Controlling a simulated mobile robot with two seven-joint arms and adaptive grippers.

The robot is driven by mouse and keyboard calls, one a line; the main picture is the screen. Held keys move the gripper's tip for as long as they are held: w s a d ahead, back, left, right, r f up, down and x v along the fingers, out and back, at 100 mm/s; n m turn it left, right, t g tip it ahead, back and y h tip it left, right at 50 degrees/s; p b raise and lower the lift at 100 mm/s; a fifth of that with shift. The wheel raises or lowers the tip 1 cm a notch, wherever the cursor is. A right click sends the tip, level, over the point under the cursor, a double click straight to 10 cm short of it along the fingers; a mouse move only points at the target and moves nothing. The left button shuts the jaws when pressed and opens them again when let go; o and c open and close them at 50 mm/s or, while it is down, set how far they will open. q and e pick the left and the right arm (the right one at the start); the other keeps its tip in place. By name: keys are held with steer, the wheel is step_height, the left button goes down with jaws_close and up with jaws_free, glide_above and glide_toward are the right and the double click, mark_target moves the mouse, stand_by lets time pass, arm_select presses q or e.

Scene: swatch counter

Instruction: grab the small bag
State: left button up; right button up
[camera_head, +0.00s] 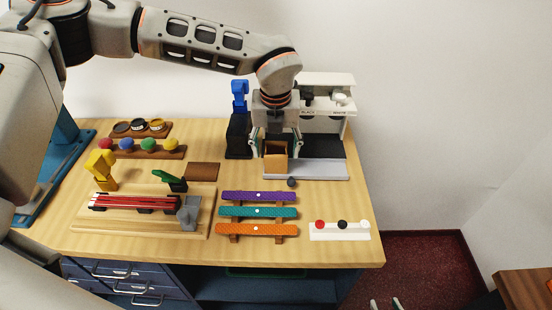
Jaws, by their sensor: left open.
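A small tan-brown bag (275,165) stands at the front of the grey tray of the white dispenser stand. My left gripper (275,150) points down over it, with its two fingers apart on either side of the bag's upper part. The gripper hides the area behind the bag, and I cannot tell whether the fingers touch it. At the bottom edge, two light fingertips, apart from each other, look like my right gripper (385,304); the rest is out of view.
The white stand (327,80) with its grey tray (325,169) is close behind and right of the bag. A black holder with a blue item (239,97) stands close left. In front are a dark ball (292,182), three coloured strips (258,212) and a white button block (340,231).

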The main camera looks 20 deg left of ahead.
arm_select(q)
steer(key=c, duration=0.9)
steer(key=shift+o, duration=0.2)
